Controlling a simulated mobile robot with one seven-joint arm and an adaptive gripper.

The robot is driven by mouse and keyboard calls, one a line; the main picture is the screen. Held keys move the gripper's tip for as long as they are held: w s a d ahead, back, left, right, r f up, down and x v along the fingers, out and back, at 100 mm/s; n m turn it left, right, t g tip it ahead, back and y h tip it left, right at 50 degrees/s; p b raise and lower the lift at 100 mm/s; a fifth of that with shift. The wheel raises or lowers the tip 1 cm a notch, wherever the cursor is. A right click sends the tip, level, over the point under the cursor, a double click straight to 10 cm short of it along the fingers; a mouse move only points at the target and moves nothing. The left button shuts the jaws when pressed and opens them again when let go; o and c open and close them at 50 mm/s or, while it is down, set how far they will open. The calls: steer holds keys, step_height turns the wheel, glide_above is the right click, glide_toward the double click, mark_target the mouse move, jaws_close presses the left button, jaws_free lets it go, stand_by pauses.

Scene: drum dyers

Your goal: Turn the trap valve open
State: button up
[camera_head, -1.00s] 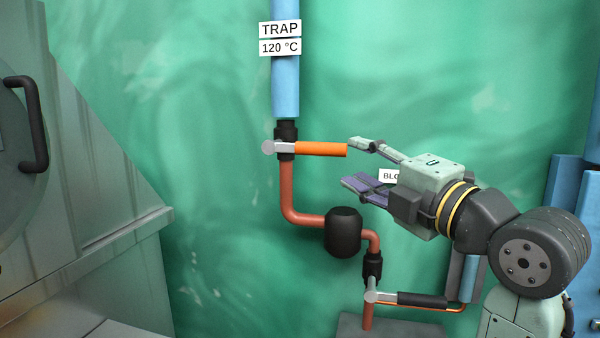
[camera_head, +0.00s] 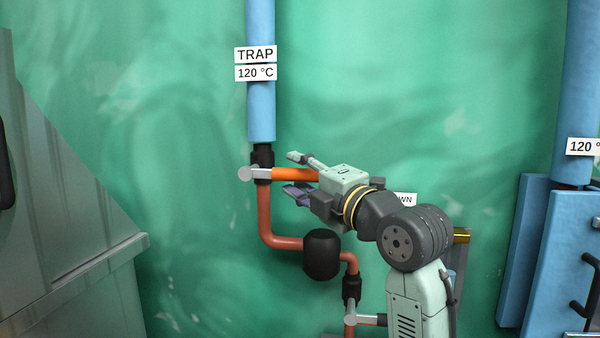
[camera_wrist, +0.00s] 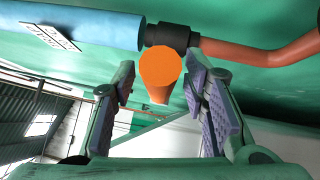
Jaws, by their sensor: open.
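The trap valve's orange handle (camera_head: 293,174) sticks out sideways to the right from the pipe under the TRAP label (camera_head: 255,55), across the pipe's upright run. Its grey hub (camera_head: 246,174) is at the left. My gripper (camera_head: 293,173) is open, with one finger above the handle and the other below it. In the wrist view the handle's round orange end (camera_wrist: 160,67) shows between the two open fingers of my gripper (camera_wrist: 163,95), with space on both sides. My gripper's body hides the handle's right end in the head view.
A black bulb-shaped trap (camera_head: 322,254) sits on the copper pipe (camera_head: 265,220) below. A lower grey-hubbed valve (camera_head: 351,320) is partly behind my arm. A grey metal machine (camera_head: 70,220) stands at left, and blue equipment (camera_head: 562,265) at right.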

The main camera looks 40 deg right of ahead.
steer(key=shift+c, duration=0.5)
jaws_close()
stand_by(0.4)
